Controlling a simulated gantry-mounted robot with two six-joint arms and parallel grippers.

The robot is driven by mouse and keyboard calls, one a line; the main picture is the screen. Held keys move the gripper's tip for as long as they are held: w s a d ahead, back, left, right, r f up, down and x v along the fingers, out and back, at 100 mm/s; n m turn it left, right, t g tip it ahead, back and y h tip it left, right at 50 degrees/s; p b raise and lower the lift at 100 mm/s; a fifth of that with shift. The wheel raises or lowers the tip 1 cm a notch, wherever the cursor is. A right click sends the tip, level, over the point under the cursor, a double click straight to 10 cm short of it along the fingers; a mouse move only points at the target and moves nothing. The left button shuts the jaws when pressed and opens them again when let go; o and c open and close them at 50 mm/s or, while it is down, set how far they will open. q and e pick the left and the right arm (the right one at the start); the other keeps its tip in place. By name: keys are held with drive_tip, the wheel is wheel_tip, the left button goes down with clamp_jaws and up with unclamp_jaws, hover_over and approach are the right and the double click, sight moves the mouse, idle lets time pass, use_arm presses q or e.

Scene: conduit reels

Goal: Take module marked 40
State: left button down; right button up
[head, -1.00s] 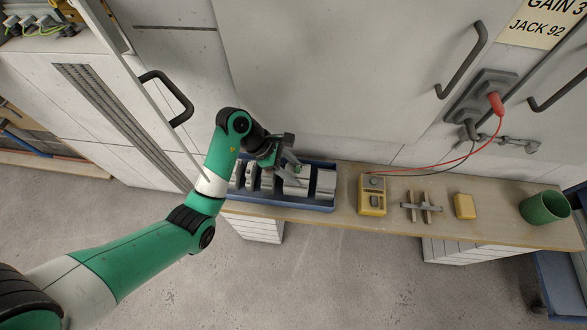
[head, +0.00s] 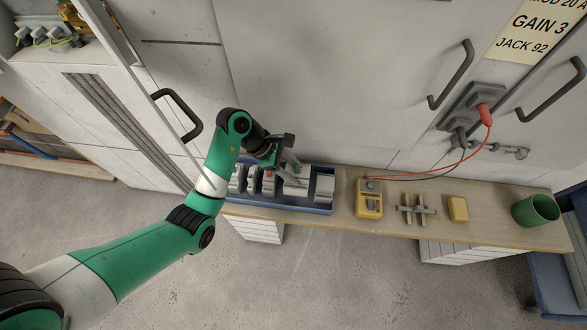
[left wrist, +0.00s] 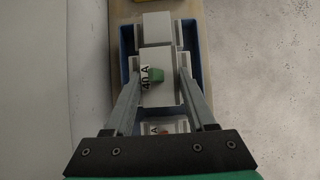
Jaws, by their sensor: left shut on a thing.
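The module marked 40 A (left wrist: 157,88) is a pale block with a green part on its face, seen in the left wrist view. My left gripper (left wrist: 160,76) has one finger on each side of it and is shut on it. In the head view the left gripper (head: 293,169) reaches down over the blue tray (head: 280,206), and the module (head: 296,190) shows just below the fingers, within the tray's outline. Whether it is clear of the tray floor I cannot tell. My right gripper is not in view.
Other pale modules (head: 323,187) stand in the tray on both sides. Along the bench (head: 400,230) lie a yellow meter (head: 368,200) with leads, a crossed piece (head: 415,209), a yellow block (head: 458,208) and a green cup (head: 536,210). Cabinet doors (head: 330,80) rise behind.

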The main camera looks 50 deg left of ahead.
sight(303, 173)
use_arm(q)
drive_tip(key=shift+r+p, duration=1.55)
drive_tip(key=shift+r, duration=0.15)
